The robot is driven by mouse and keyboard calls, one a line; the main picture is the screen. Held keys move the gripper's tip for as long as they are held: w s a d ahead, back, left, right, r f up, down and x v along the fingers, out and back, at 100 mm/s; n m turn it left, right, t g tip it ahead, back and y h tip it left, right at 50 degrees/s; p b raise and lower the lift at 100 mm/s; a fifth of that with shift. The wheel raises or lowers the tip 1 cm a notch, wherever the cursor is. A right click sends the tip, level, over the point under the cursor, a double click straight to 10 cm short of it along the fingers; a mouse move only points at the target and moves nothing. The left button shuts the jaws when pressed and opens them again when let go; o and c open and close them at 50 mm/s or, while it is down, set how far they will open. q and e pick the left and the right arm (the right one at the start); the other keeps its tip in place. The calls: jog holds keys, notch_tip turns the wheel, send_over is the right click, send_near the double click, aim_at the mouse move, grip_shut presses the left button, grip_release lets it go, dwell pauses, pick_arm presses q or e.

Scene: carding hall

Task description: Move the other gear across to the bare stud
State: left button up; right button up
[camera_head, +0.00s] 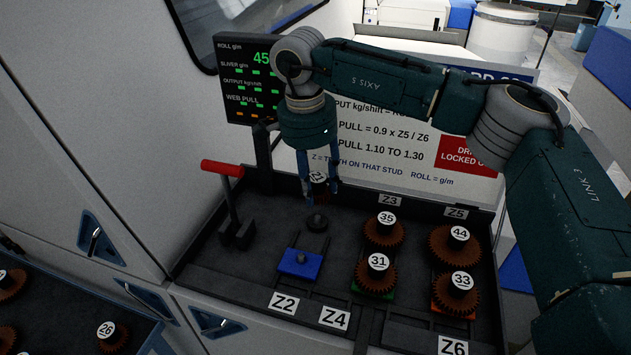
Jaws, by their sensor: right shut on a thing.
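My right gripper (319,190) hangs fingers down over the left part of the dark tray. It is shut on a small dark gear hub (321,189) with a white label, whose number is hard to read; the fingers hide much of it. Below it is a bare dark stud (317,222), apart from the held part. In front is a blue block (300,265) with a small peg and no gear. Brown gears 35 (384,234), 31 (377,278), 44 (456,246) and 33 (457,295) sit at the right. My left gripper is not in view.
A red-handled lever (222,169) stands left of the studs. A display (249,80) and a white sign (385,145) rise behind the tray (225,275). A lower tray at left holds more gears, one marked 26 (112,338). My right arm spans the right side.

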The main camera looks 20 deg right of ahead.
aim_at(317, 216)
jog(key=shift+d+f+b, duration=0.1)
jog(key=shift+f+b, duration=0.5)
jog(key=shift+f, duration=0.3)
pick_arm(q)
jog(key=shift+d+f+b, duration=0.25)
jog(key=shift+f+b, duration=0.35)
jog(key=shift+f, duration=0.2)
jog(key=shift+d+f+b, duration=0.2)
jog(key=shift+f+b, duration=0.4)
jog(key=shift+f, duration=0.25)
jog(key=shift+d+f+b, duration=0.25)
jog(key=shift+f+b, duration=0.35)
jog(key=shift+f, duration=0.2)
pick_arm(e)
jog(key=shift+f, duration=2.6)
jog(key=o, duration=1.3)
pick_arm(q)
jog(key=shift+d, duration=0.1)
pick_arm(e)
jog(key=r, duration=0.4)
jog(key=a+r, duration=0.1)
jog(key=r, duration=0.7)
jog(key=shift+s+a, duration=0.15)
jog(key=shift+a, duration=0.05)
